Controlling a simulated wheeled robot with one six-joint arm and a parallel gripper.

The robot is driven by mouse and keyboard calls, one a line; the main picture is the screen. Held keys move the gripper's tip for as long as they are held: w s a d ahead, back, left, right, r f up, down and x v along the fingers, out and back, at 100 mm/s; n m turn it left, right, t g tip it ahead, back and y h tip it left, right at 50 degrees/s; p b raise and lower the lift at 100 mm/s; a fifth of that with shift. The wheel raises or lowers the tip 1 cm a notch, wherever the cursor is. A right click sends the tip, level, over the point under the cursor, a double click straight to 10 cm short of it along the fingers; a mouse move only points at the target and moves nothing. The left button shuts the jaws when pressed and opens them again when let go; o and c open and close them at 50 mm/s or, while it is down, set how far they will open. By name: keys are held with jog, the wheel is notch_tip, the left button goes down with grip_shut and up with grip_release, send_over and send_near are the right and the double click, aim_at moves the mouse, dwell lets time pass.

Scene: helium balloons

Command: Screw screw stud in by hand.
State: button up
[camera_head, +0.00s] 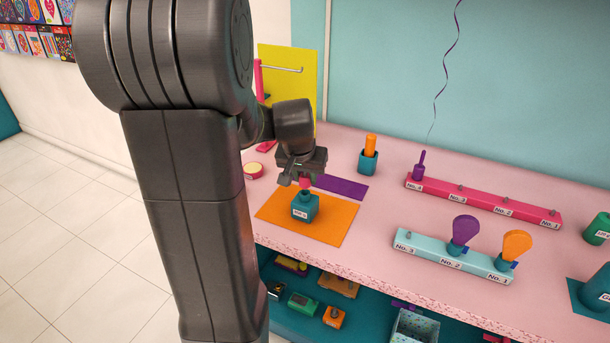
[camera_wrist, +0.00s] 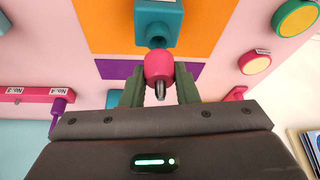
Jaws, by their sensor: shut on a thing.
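A teal block (camera_head: 305,208) with a white label and a narrow neck stands upright on an orange mat (camera_head: 338,228). It also shows at the top of the wrist view (camera_wrist: 157,18). My gripper (camera_head: 302,178) is above the block, pointing down. Its fingers are shut on a round pink-red screw stud (camera_wrist: 158,66). A metal pin (camera_wrist: 160,90) sticks out of the stud towards my palm. In the head view the stud (camera_head: 305,184) sits right at the block's neck. I cannot tell whether its lower end is in the neck.
A purple mat (camera_head: 342,187) lies behind the orange one. A teal holder with an orange handle (camera_head: 370,150) stands behind. A pink rail (camera_head: 480,202) and a light blue rail (camera_head: 452,258) with paddles are to the right. A yellow panel (camera_head: 300,75) stands behind my arm.

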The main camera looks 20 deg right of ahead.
jog(key=shift+f+b, duration=0.9)
jog(key=shift+f, duration=0.1)
